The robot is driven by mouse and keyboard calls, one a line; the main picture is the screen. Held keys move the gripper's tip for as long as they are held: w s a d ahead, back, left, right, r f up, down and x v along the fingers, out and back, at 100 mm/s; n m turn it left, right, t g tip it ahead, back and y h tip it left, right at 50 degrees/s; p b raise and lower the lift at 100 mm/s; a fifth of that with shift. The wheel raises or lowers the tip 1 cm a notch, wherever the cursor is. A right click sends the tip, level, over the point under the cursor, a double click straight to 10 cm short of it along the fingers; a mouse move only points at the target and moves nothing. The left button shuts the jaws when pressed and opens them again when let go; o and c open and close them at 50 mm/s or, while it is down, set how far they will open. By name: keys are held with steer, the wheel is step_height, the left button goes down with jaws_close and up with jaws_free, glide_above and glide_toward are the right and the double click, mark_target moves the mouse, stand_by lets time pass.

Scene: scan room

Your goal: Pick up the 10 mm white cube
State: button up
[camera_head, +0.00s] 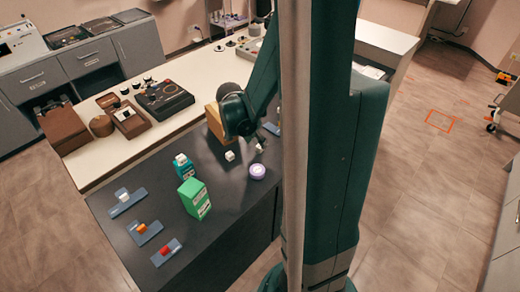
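A small white cube (230,156) lies on the dark table top, just below and left of my arm's end. Another small whitish piece (259,149) shows to its right, close to my gripper (259,141); I cannot tell whether it is held. A third white block (122,195) sits on a blue holder at the table's left. The cubes' sizes cannot be read here. My gripper points down over the table, partly hidden by my own arm, and its finger opening is too small to make out.
Blue holders carry an orange block (142,228) and a red block (165,250). A tan wooden block (216,121) stands behind.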

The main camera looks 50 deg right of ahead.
mark_target(259, 147)
steer(key=shift+f, duration=0.15)
steer(key=shift+b+x, duration=0.8)
steer(key=shift+x, duration=1.7)
steer(key=shift+w, duration=0.15)
steer(key=c, duration=0.8)
